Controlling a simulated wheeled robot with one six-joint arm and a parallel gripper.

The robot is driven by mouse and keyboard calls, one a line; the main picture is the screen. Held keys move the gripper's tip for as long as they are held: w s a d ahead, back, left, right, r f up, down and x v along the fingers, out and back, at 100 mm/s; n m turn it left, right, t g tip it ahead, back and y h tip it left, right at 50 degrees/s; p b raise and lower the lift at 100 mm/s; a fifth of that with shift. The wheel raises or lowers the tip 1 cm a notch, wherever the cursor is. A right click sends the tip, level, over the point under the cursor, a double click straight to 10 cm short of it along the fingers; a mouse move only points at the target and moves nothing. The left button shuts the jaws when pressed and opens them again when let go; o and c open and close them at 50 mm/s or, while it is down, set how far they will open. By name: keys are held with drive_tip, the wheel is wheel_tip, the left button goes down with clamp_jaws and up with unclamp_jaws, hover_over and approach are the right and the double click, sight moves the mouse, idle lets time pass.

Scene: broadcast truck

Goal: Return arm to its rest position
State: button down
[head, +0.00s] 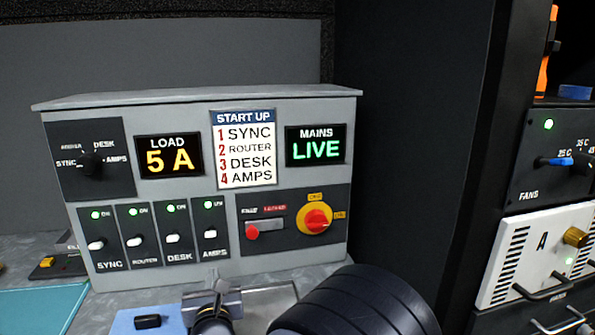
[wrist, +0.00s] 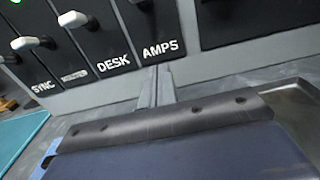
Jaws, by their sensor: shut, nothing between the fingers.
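My gripper (head: 213,279) is low in the head view, just in front of the lower edge of the grey power panel (head: 200,190). In the wrist view, the fingertips (wrist: 157,82) are together, with nothing between them, and point toward the panel's base below the AMPS label. I cannot tell whether they touch the panel. My dark arm link fills the bottom middle of the head view and hides part of the bench. The panel's SYNC, ROUTER, DESK and AMPS switches each have a lit green lamp. The load display (head: 169,156) reads 5 A and the mains display (head: 316,146) reads LIVE.
A start-up card (head: 244,150) is on the panel. A red-and-yellow rotary switch (head: 315,218) is at its lower right. A dark rack with a fans unit (head: 550,155) and a white unit (head: 535,255) stands at right. A teal mat (head: 40,310) lies on the bench at left.

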drive_tip(key=shift+v, duration=2.35)
